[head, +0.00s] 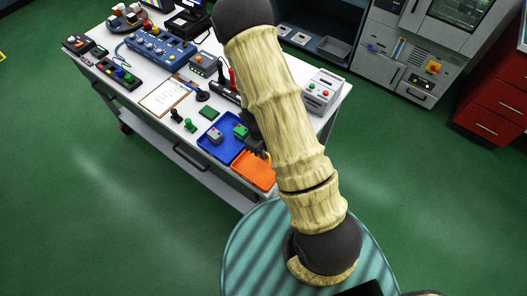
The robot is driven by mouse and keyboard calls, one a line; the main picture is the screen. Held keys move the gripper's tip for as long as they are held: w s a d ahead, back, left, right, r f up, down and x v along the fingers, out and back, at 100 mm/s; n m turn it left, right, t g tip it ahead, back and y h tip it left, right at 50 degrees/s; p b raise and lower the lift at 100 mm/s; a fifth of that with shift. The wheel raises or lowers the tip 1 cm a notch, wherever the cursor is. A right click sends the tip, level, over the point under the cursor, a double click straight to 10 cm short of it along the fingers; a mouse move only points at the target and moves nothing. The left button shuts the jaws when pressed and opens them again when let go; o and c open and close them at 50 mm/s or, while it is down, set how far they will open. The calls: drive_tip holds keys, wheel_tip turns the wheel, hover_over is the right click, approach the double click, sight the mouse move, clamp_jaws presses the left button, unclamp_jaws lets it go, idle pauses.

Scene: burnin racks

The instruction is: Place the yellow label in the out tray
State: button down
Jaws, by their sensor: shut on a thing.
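My gripper (260,150) is a small dark shape beside the arm, over the far side of the orange tray (250,177). A small yellow bit at its fingertips looks like the yellow label (267,156), and the gripper is shut on it. Most of the label and the fingers are hidden or too small to make out. The orange tray looks empty in its visible part. The blue tray (207,147) stands just behind it, with a grey device and a green part in it. No writing shows which one is the out tray.
The white bench (150,72) carries a clipboard (165,96), green and black parts near the trays, and blue and grey devices farther back. A white device with buttons (322,91) stands right of my arm. The green floor left of the bench is clear.

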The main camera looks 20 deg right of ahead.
drive_tip(key=shift+f, duration=0.5)
drive_tip(key=shift+f, duration=0.1)
drive_tip(key=c, duration=1.6)
unclamp_jaws()
drive_tip(key=r, duration=0.8)
drive_tip(key=w+a+r+b, duration=0.1)
drive_tip(key=r, duration=0.3)
drive_tip(key=shift+w+r, duration=0.1)
